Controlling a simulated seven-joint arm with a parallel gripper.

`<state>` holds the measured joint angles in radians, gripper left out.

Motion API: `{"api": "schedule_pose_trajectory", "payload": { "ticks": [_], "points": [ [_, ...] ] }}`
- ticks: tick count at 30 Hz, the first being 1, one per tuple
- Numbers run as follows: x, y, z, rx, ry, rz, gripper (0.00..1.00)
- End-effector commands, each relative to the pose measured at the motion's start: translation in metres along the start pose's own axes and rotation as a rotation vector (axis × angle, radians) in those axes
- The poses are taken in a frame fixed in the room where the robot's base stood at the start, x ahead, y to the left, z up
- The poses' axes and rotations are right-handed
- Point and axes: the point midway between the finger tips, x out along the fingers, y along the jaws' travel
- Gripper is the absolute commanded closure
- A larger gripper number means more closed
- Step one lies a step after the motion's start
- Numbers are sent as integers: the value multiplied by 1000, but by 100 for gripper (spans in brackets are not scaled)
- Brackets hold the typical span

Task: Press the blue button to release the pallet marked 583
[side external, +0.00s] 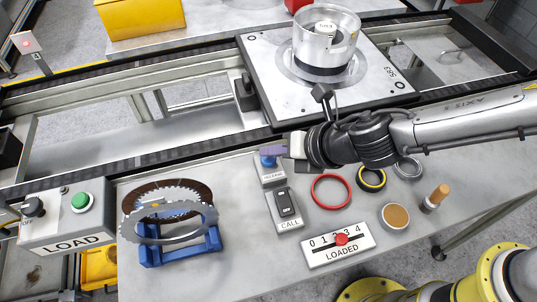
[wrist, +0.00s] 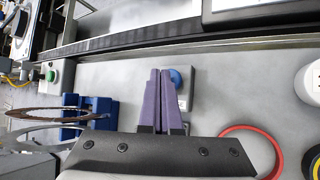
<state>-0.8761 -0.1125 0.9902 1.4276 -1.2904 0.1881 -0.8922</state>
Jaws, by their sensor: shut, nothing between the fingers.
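The pallet marked 583 (side external: 272,84) is a pale square plate on the conveyor in the side external view, carrying a shiny metal cylinder (side external: 312,52). The blue button (side external: 268,161) sits on a small grey box labelled RELEASE (side external: 272,177) on the bench. My gripper (side external: 268,151) reaches in from the right, its purple fingers shut and empty at the button's top. In the wrist view the blue button (wrist: 177,78) shows just right of the shut fingertips (wrist: 159,72), partly hidden by them. I cannot tell whether they touch it.
A CALL box (side external: 285,209) with a black switch stands in front of the RELEASE box. A toothed ring on a blue stand (side external: 185,250) is to the left. A green button (side external: 81,201) is far left.

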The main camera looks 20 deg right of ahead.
Motion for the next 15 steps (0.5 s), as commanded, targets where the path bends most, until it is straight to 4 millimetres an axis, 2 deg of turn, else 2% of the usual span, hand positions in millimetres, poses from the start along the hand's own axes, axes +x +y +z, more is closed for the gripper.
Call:
{"api": "schedule_pose_trajectory", "payload": {
  "ticks": [15],
  "points": [
    [4,-3,-3,1,0,0,100]
  ]
}}
